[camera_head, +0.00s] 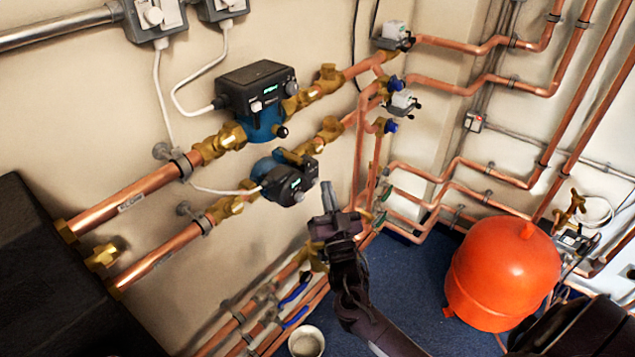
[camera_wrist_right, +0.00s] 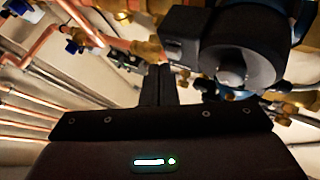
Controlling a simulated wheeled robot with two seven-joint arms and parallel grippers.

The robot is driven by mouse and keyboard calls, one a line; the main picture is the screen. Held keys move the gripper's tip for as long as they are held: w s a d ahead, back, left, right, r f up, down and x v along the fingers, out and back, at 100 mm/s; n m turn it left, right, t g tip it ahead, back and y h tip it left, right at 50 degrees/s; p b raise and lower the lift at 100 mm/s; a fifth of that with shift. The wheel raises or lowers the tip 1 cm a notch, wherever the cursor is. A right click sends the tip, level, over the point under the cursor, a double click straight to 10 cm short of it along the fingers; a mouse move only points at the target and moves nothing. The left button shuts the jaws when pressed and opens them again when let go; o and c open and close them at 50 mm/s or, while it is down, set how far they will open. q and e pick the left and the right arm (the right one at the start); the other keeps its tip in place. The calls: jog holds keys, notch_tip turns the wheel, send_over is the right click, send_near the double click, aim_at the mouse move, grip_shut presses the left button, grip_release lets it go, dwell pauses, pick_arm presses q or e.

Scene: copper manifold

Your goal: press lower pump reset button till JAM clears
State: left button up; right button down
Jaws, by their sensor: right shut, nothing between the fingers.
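The lower pump (camera_head: 284,178) is a blue body with a black control head, set in the lower copper pipe on the wall. Its face carries a small lit display (camera_head: 296,184), too small to read. The reset button cannot be made out clearly in the head view. My right gripper (camera_head: 327,190) is shut and empty, fingers pointing up, just right of the pump head and apparently apart from it. In the right wrist view the fingers (camera_wrist_right: 158,85) stand left of a black pump head (camera_wrist_right: 225,50) with a round knob (camera_wrist_right: 232,68). My left gripper is not in view.
The upper pump (camera_head: 258,95) sits above on a parallel pipe. Copper risers and valves (camera_head: 403,100) stand right of my gripper. A red tank (camera_head: 502,272) and a white bucket (camera_head: 306,342) stand on the blue floor (camera_head: 400,285). Blue-handled valves (camera_head: 294,292) lie below.

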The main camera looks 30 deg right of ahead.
jog(key=shift+w+a, duration=0.2)
jog(key=shift+w, duration=0.35)
dwell(0.7)
jog(key=shift+s, duration=0.1)
jog(key=shift+s+d, duration=0.3)
jog(key=shift+s, duration=0.45)
jog(key=s, duration=0.1)
jog(key=s+d+p, duration=0.1)
jog(key=s, duration=0.1)
jog(key=s+d+p, duration=0.1)
jog(key=shift+s, duration=0.3)
jog(key=shift+f, duration=0.15)
dwell(0.7)
